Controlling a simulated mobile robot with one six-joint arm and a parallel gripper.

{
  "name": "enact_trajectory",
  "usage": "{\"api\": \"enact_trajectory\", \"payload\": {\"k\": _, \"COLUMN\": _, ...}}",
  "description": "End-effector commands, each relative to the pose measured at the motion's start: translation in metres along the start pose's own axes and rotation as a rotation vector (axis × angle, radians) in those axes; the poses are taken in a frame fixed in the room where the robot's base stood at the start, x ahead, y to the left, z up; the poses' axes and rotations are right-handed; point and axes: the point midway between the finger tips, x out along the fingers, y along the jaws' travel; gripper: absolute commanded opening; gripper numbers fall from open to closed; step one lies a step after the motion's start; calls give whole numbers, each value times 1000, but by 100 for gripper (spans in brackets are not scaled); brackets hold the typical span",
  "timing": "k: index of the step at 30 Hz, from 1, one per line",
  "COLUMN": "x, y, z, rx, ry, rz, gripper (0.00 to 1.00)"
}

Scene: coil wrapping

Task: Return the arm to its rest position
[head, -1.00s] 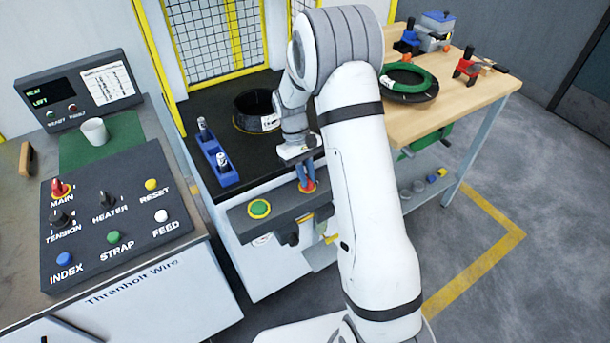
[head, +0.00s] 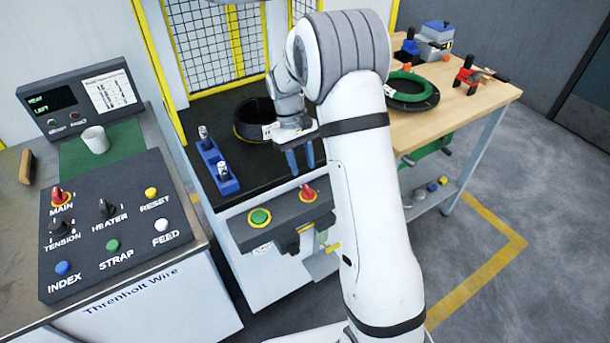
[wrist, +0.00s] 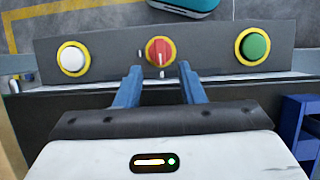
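My gripper (head: 301,158) has two blue fingers and hangs above the front edge of the black wrapping table. It also shows in the wrist view (wrist: 160,82), with its fingers apart and nothing between them. The red switch (head: 308,192) on the grey front panel (head: 282,208) stands just below and in front of the fingers, apart from them. In the wrist view the red switch (wrist: 160,51) appears beyond the fingertips, between a white button (wrist: 73,58) and a green button (wrist: 252,46). My white arm hides part of the table and panel.
A black coil (head: 254,120) lies on the black table behind my gripper. A blue holder (head: 214,166) stands to its left. A control console (head: 118,225) with knobs and a white cup (head: 96,139) is at left. A wooden bench (head: 470,98) with a green coil (head: 408,86) is at right.

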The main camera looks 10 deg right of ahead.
Motion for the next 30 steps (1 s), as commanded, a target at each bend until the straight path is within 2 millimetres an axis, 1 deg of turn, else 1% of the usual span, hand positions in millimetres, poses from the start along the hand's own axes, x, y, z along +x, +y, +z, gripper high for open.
{"api": "enact_trajectory", "payload": {"k": 3, "x": -10, "y": 0, "z": 0, "rx": 0, "ry": 2, "rz": 1, "gripper": 35}}
{"api": "enact_trajectory", "payload": {"k": 5, "x": -12, "y": 0, "z": 0, "rx": -1, "ry": 0, "rz": 0, "gripper": 35}}
{"api": "enact_trajectory", "payload": {"k": 20, "x": -12, "y": 0, "z": 0, "rx": 0, "ry": 0, "rz": 0, "gripper": 35}}
{"api": "enact_trajectory", "payload": {"k": 23, "x": -22, "y": -2, "z": 14, "rx": 14, "ry": 29, "rz": 2, "gripper": 35}}
{"api": "enact_trajectory", "payload": {"k": 25, "x": -32, "y": -4, "z": 30, "rx": 30, "ry": 62, "rz": 3, "gripper": 35}}
{"api": "enact_trajectory", "payload": {"k": 29, "x": -51, "y": -12, "z": 70, "rx": 75, "ry": 147, "rz": 3, "gripper": 35}}
{"api": "enact_trajectory", "payload": {"k": 30, "x": -55, "y": -15, "z": 83, "rx": 89, "ry": 173, "rz": 3, "gripper": 35}}
